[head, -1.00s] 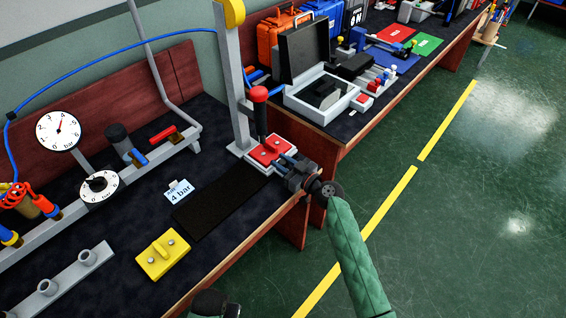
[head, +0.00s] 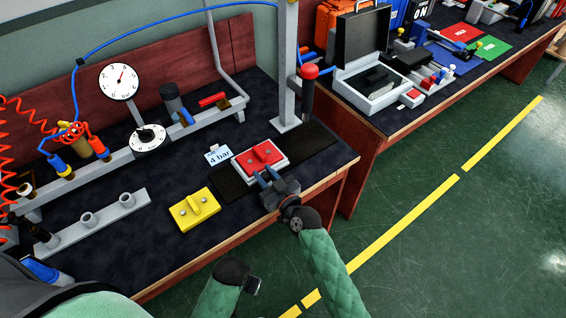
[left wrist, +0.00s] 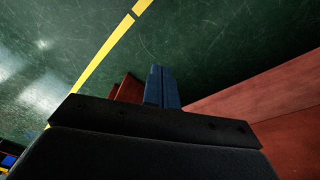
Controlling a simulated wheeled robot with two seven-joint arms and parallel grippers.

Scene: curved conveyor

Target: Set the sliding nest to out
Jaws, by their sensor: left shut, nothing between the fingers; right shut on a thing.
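The sliding nest (head: 272,172) is a pale block with a red, ridged plate (head: 259,157) on top. It sits partway along a black track strip (head: 312,140), with bare strip on both sides. It is left of the press post, clear of the red-knobbed lever. My right gripper (head: 264,179) is shut at the near side of the nest; its blue fingers hide what exactly they grip. My left gripper (left wrist: 162,72) is shut and empty in the left wrist view, its blue fingers together over the floor beside the bench.
A grey press post (head: 288,80) with a red-knobbed lever (head: 309,90) stands behind the strip. A yellow plate (head: 195,209) lies left of it, and a "4 bar" card (head: 218,155) behind. An open case (head: 375,95) stands on the other bench.

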